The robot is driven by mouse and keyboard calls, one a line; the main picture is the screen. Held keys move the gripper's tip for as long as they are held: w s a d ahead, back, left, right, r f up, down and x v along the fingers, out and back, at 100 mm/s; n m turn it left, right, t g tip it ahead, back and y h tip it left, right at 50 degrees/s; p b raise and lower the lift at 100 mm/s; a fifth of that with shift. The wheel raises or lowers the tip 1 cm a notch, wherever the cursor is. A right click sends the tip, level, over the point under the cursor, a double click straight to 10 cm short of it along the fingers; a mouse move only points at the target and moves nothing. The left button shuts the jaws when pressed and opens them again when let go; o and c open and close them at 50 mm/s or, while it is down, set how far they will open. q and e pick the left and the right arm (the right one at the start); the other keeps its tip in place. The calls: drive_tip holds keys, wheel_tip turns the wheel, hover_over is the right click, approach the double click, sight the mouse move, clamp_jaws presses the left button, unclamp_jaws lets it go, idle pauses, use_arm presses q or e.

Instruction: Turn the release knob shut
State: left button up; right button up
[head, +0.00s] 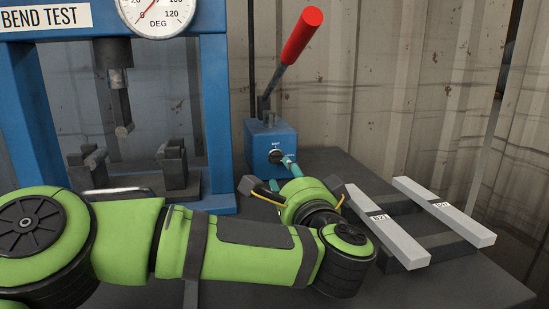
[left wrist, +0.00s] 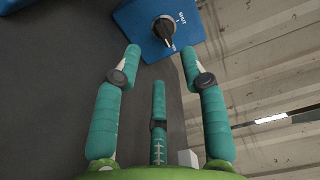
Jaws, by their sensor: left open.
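The release knob (head: 275,156) is a small black knob on the front of the blue pump box (head: 261,136). My left gripper (head: 281,172) is in front of the box. Its teal fingers are spread, and in the left wrist view (left wrist: 160,52) the knob lies just beyond the gap between the fingertips, apart from them. The gripper is empty. My right gripper is not in view.
A red-handled lever (head: 302,36) rises from the box. The blue bend-test press (head: 214,110) with a dial gauge (head: 157,8) stands left. Two grey bars (head: 388,226) (head: 444,212) lie on dark supports at right. A corrugated wall (head: 400,80) is behind; the table (head: 470,285) is clear at front right.

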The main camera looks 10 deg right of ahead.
sight(277, 159)
use_arm(q)
drive_tip(key=shift+w+r, duration=0.1)
drive_tip(key=shift+w, duration=3.25)
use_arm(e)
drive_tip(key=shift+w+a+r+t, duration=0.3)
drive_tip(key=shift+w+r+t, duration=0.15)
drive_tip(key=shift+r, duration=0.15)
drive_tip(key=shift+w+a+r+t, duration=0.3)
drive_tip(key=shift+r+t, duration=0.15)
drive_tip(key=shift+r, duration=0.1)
use_arm(q)
clamp_jaws()
